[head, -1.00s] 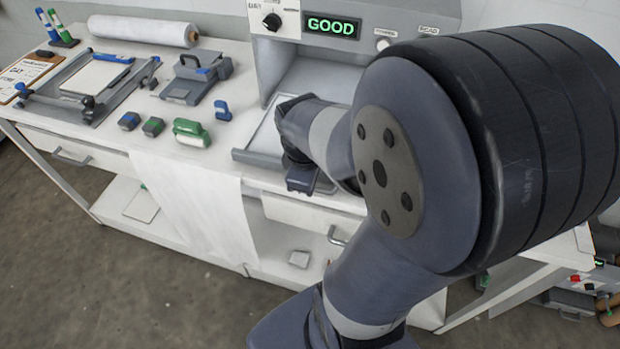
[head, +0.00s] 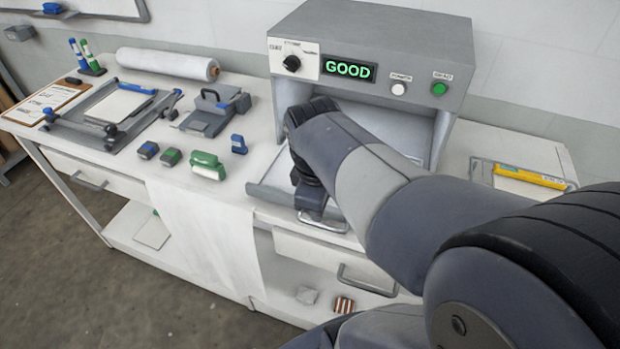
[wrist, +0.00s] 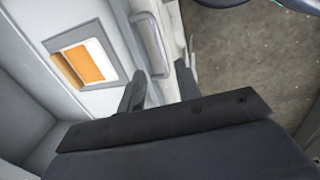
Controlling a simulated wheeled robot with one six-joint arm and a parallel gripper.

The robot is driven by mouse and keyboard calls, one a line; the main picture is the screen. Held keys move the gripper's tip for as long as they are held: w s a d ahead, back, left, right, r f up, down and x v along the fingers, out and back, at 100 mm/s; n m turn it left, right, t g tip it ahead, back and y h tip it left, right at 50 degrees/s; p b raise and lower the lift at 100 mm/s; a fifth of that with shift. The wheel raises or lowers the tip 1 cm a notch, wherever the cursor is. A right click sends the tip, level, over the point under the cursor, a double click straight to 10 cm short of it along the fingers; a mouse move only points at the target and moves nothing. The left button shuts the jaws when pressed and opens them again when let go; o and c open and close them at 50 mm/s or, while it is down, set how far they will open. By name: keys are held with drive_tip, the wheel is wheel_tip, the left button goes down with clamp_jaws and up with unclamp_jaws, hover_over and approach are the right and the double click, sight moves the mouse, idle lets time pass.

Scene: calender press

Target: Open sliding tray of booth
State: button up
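The grey booth (head: 455,55) stands on the workbench with a green "GOOD" display. Its pale sliding tray (head: 268,190) lies at the bottom, its front edge reaching out over the bench front. A metal tray handle (head: 323,222) is at that edge. My gripper (head: 310,205) is down at the tray front by the handle, partly hidden by my arm. In the wrist view my gripper's fingers (wrist: 160,72) are apart and empty. The handle (wrist: 150,45) lies just beyond, its near end appearing between the fingertips; contact is unclear. An orange-and-white patch (wrist: 85,63) shows in a recess.
A bench drawer handle (head: 366,282) is below the tray. Left on the bench are a green block (head: 207,165), a grey device (head: 213,112) and a white roll (head: 167,64). A yellow-edged board (head: 530,177) lies right of the booth. The floor at front left is free.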

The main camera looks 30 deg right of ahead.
sight(322, 224)
drive_tip(key=shift+s+a+r, duration=0.1)
drive_tip(key=shift+r, duration=0.7)
drive_tip(key=shift+s+a+r, duration=0.1)
drive_tip(key=shift+r, duration=0.7)
drive_tip(key=shift+f, duration=0.15)
drive_tip(key=f, duration=0.3)
drive_tip(key=w+d+f, duration=0.1)
drive_tip(key=f, duration=0.6)
drive_tip(key=shift+w+d+f+b, duration=0.15)
drive_tip(key=shift+d+f+b, duration=0.05)
drive_tip(key=shift+f+b, duration=0.1)
drive_tip(key=shift+w+d+r, duration=0.1)
drive_tip(key=shift+w+d, duration=0.15)
drive_tip(key=shift+d, duration=0.05)
drive_tip(key=shift+a, duration=0.1)
